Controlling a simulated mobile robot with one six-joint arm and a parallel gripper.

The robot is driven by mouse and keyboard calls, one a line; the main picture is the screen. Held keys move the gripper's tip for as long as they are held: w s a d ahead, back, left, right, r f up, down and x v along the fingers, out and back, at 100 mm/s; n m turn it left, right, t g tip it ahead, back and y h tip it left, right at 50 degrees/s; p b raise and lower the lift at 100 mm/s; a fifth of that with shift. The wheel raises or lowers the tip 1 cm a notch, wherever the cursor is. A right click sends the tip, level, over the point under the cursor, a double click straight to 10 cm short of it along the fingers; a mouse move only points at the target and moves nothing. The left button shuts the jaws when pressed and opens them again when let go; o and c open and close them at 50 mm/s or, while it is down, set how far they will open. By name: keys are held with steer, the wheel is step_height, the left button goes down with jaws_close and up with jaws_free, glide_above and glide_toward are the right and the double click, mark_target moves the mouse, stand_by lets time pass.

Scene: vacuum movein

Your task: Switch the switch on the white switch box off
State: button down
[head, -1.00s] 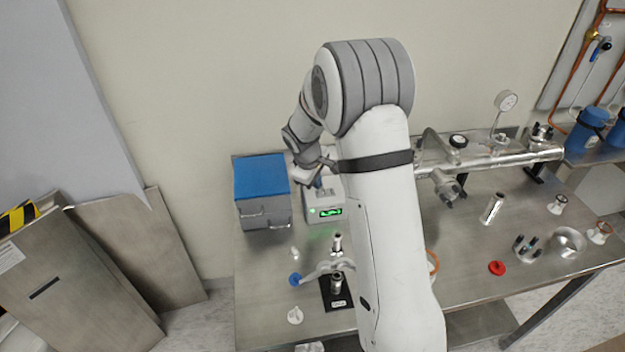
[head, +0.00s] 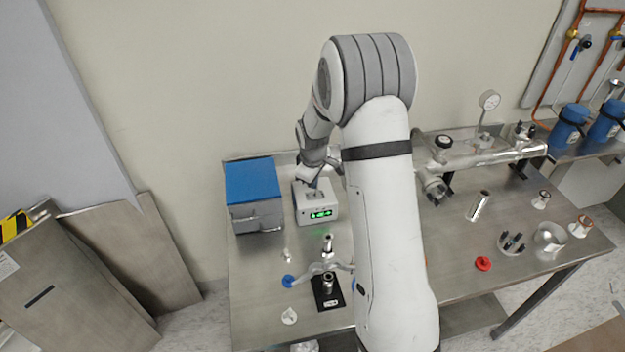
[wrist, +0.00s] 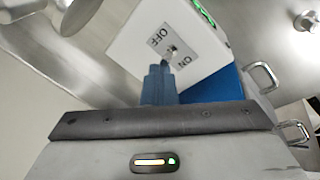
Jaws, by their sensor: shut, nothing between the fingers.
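The white switch box (head: 316,203) stands on the steel bench beside the blue-topped case, with a green lit display on its front. In the wrist view the white switch box (wrist: 125,32) shows a grey plate marked OFF and ON, with a small metal toggle switch (wrist: 172,50) between the words. My gripper (wrist: 158,68) is shut and empty, its blue fingertips just short of or at the toggle; I cannot tell whether they touch. In the head view my gripper (head: 313,182) points down over the top of the box. Which way the toggle leans is unclear.
The blue-topped grey case (head: 252,190) stands close on the left of the box. A stand with a clamp (head: 328,285) is in front. A metal vacuum pipe (head: 480,158) with a gauge lies to the right.

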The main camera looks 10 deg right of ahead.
steer(key=shift+d, duration=0.3)
steer(key=shift+r, duration=0.1)
steer(key=shift+r, duration=0.75)
steer(key=shift+p, duration=0.3)
